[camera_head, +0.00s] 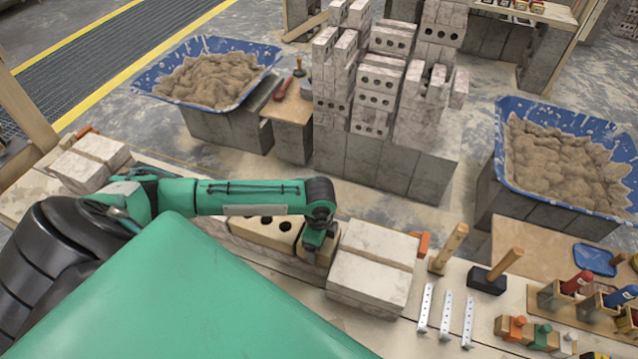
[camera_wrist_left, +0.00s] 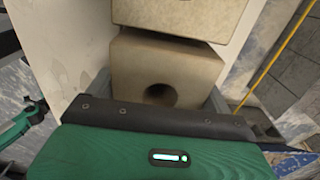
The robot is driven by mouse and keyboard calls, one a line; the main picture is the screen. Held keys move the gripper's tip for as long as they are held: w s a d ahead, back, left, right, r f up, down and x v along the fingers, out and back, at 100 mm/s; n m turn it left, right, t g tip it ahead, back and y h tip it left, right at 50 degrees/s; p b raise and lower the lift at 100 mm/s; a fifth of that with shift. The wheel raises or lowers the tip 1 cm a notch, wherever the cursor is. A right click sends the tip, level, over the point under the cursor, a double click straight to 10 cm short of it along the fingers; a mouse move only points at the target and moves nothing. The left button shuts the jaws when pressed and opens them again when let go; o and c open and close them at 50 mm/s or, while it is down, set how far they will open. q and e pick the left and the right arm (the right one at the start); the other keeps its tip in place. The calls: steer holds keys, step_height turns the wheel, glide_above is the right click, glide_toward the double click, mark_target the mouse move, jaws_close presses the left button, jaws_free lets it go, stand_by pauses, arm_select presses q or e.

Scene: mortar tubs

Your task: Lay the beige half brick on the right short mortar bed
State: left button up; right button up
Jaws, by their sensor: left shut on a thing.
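The beige half brick (camera_wrist_left: 195,72), with one round hole in its top, sits between the fingers of my left gripper (camera_wrist_left: 160,95) in the left wrist view. In the head view, my left gripper (camera_head: 316,246) points down over the brick row, shut on the half brick, which it mostly hides. A longer beige brick with holes (camera_head: 258,234) lies just left of it, and its end (camera_wrist_left: 180,14) shows close by in the wrist view. Pale bricks (camera_head: 368,275) stand to the right. The mortar bed under the half brick is hidden. My right gripper is out of view.
Blue mortar tubs stand at back left (camera_head: 268,58) and right (camera_head: 503,180). Stacked bricks (camera_head: 375,80) stand at the back middle. A mallet (camera_head: 487,279), metal strips (camera_head: 446,315) and tool holders (camera_head: 556,296) lie on the right of the bench.

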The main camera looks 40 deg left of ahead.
arm_select(q)
steer(key=shift+f, duration=0.35)
stand_by(0.4)
steer(key=o, duration=1.5)
step_height(320, 180, up, 14)
steer(key=shift+f+b, duration=0.1)
steer(key=shift+b, duration=0.3)
